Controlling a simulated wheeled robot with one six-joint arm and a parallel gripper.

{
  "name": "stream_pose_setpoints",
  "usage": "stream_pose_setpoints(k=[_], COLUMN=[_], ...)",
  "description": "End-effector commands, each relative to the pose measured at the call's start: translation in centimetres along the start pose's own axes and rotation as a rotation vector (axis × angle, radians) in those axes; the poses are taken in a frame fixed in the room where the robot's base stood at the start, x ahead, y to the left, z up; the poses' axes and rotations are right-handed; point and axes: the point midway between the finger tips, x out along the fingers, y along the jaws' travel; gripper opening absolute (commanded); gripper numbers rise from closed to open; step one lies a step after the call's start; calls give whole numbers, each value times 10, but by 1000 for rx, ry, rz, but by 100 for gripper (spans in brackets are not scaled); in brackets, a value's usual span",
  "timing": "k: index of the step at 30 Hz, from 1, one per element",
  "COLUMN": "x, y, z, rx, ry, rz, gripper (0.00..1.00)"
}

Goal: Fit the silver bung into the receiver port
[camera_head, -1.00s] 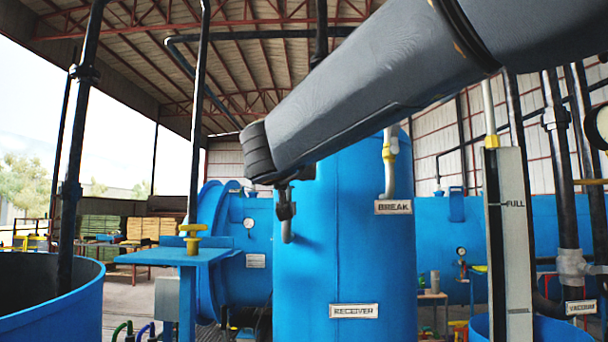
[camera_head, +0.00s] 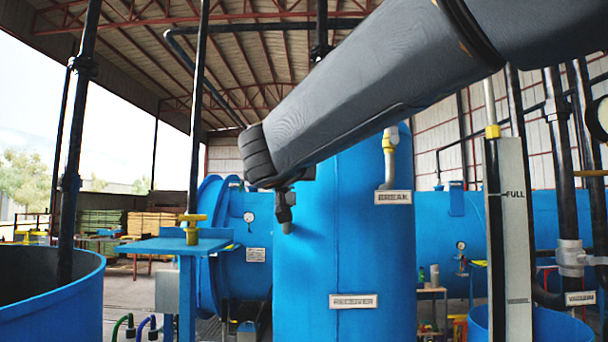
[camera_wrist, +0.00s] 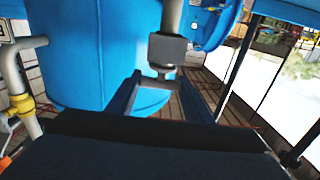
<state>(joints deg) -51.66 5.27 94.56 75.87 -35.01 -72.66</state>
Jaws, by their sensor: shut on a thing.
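My gripper (camera_head: 283,192) is in front of the blue receiver tank (camera_head: 345,250), at its upper left. In the wrist view the two dark blue fingers of my gripper (camera_wrist: 161,78) close on a small grey piece, the silver bung (camera_wrist: 162,73). Past it, in line with it, are a dark block-like collar (camera_wrist: 167,48) and a grey pipe (camera_wrist: 172,15), which look like the receiver port. Bung and collar appear very close or touching; I cannot tell whether the bung sits inside. In the head view a grey pipe end (camera_head: 287,228) shows just below my gripper.
A pale pipe with a yellow fitting (camera_head: 389,150) stands by the BREAK sign (camera_head: 393,197), right of my gripper. A blue stand with a yellow valve (camera_head: 193,222) is at left. An open blue vat (camera_head: 50,300) and a level gauge (camera_head: 515,230) flank the tank.

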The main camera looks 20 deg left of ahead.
Motion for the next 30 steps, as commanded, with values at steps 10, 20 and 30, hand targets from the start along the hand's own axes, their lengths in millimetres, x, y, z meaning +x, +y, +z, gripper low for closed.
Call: stream_pose_setpoints(k=[10,20,30], x=[0,-5,-55], y=[0,0,0], z=[4,3,4], rx=[1,1,3], ry=[1,1,1], rz=[0,-1,-2], gripper=[68,68,68])
